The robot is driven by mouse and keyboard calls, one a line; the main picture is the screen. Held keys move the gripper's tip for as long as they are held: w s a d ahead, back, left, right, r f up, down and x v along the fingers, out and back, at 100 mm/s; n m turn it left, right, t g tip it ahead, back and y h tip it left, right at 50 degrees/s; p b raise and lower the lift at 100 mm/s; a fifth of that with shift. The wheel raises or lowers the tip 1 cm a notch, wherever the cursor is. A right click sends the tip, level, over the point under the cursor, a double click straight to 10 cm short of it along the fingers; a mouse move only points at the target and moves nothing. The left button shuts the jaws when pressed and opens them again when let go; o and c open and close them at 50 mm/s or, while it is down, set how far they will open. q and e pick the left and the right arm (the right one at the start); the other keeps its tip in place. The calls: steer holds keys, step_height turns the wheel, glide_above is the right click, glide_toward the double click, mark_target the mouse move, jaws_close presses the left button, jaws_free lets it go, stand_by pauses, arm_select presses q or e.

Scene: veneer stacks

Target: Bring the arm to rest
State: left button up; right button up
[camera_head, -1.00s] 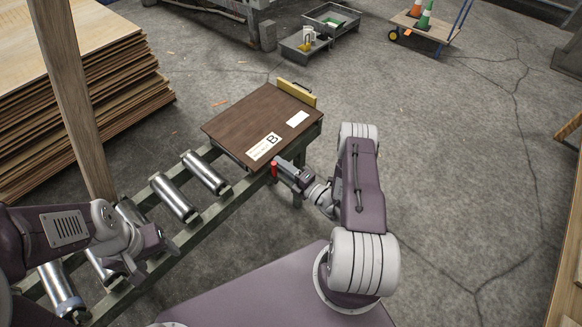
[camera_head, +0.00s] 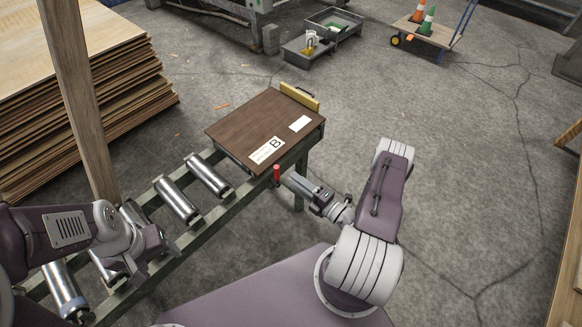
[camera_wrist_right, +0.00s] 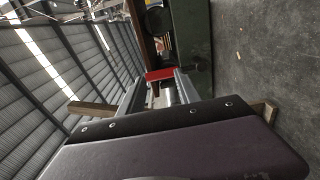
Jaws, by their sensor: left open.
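My right arm reaches in from the lower right, and its gripper (camera_head: 287,178) is just right of a red upright handle (camera_head: 277,175) on the conveyor's side. In the right wrist view the two grey fingers (camera_wrist_right: 160,92) stand apart with nothing clearly held. The red handle (camera_wrist_right: 160,74) shows just beyond their tips. My left gripper (camera_head: 138,268) is open and empty, low over the near rollers at the left. A dark brown veneer stack (camera_head: 250,125) with a white "B" label lies at the conveyor's far end, apart from both grippers.
The roller conveyor (camera_head: 222,205) runs diagonally below the stack. A wooden post (camera_head: 75,100) and a tall pile of pale sheets (camera_head: 120,90) stand at the left. A yellow stop (camera_head: 300,97) edges the stack. Open concrete floor (camera_head: 460,170) lies right of my right arm.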

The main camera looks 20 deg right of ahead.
steer(key=s+a+r+n+g+y, duration=0.4)
steer(key=a+r+n+g+y, duration=0.35)
steer(key=a+n+g, duration=0.4)
steer(key=s+a+r+n+g+h, duration=0.15)
steer(key=s+n+g+h, duration=0.7)
steer(key=n, duration=1.35)
steer(key=d+r+n+t+h, duration=0.4)
steer(key=d+n+t+h, duration=0.15)
steer(key=n, duration=1.05)
step_height(320, 180, up, 16)
steer(key=d+p, duration=0.1)
steer(key=p, duration=1.4)
steer(key=shift+w+g+p, duration=0.25)
steer(key=shift+g+p, duration=0.05)
steer(key=shift+g, duration=0.15)
